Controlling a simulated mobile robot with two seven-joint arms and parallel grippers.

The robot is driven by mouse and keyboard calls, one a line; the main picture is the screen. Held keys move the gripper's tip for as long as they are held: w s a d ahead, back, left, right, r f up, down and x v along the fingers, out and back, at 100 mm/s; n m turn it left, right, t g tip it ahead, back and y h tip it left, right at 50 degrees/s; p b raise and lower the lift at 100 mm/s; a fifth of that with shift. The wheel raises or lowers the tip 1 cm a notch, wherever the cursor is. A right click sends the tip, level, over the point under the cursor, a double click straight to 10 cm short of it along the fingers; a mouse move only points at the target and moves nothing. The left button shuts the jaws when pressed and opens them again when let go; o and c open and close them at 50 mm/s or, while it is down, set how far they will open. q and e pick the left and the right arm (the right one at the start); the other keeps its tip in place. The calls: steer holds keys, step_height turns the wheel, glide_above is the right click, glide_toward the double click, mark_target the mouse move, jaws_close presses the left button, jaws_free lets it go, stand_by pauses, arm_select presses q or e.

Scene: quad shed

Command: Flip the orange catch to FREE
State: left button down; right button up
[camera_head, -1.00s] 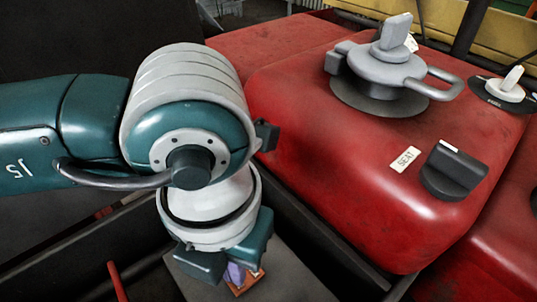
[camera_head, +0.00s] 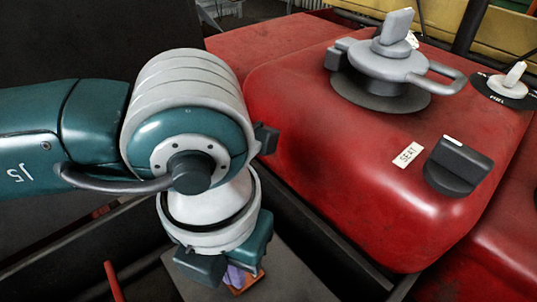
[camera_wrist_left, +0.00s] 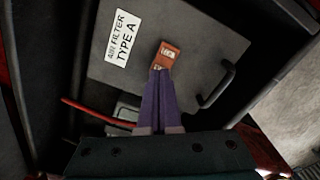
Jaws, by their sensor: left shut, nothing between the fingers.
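The orange catch (camera_wrist_left: 167,53) is a small orange block with pale markings on a grey panel, in the left wrist view. In the head view only its edge (camera_head: 247,284) shows below my gripper. My left gripper (camera_wrist_left: 158,72) points down at it, its purple fingers shut with nothing between them. The fingertips are at the near end of the catch and overlap it in the picture; I cannot tell whether they touch. In the head view the left gripper (camera_head: 236,274) is mostly hidden by its own wrist. My right gripper is not in view.
The grey panel (camera_wrist_left: 205,38) bears an "AIR FILTER TYPE A" label (camera_wrist_left: 122,38) and a dark handle (camera_wrist_left: 216,84). A red rod (camera_wrist_left: 95,111) lies nearby. The red body (camera_head: 330,150) with a black "SEAT" knob (camera_head: 458,167) and grey cap (camera_head: 386,65) rises at right.

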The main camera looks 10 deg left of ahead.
arm_select(q)
steer(key=shift+f+b, duration=0.4)
steer(key=shift+f, duration=0.1)
steer(key=shift+r, duration=0.15)
step_height(320, 180, up, 7)
steer(key=p, duration=0.6)
steer(key=shift+p, duration=0.4)
